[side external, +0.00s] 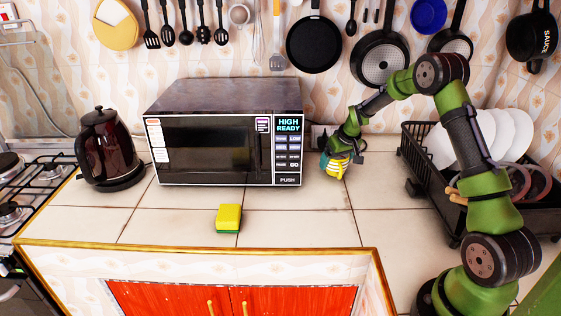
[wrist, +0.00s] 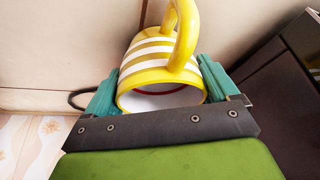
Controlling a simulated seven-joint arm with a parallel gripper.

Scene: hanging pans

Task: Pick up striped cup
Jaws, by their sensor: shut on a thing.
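The striped cup (wrist: 150,52) is yellow and white, with a yellow handle and a white inside with a red line. In the wrist view it sits between the two teal fingers of my gripper (wrist: 160,92), which is shut on it. In the side view the cup (side external: 336,165) is right of the microwave, low at the counter top, with my gripper (side external: 337,152) around it from above. My fingers cover part of its sides. I cannot tell whether the cup touches the counter.
The microwave (side external: 225,150) stands left of my gripper. A black dish rack (side external: 415,185) with plates is to the right. A yellow sponge (side external: 229,217) lies in front, and a dark red kettle (side external: 106,150) stands at the left. Pans hang on the wall above. The front counter is mostly clear.

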